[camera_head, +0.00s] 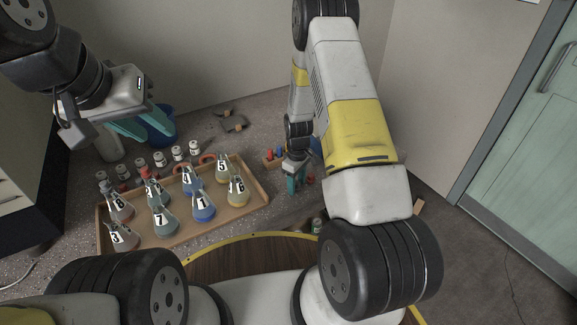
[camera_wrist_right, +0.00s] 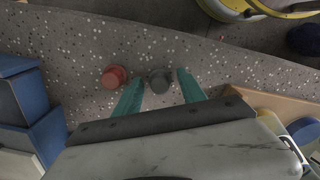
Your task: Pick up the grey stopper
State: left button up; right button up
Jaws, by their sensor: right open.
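The grey stopper (camera_wrist_right: 160,82) stands on the speckled bench in the right wrist view, between the two teal fingertips of my right gripper (camera_wrist_right: 161,85). The right gripper is open, with a gap visible on each side of the stopper. In the head view my right gripper (camera_head: 297,178) points down at the bench right of the tray, and I cannot make out the grey stopper there. My left gripper (camera_head: 160,136) is open and empty at the upper left, above the back of the bench.
A red stopper (camera_wrist_right: 114,77) stands just left of the fingers. Blue boxes (camera_wrist_right: 20,100) are further left in the wrist view. A wooden tray (camera_head: 252,198) with several numbered flasks stands left of my right gripper. Small white-labelled jars (camera_head: 177,153) stand behind it.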

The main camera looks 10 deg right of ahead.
grip_shut()
jog(key=shift+r, duration=0.1)
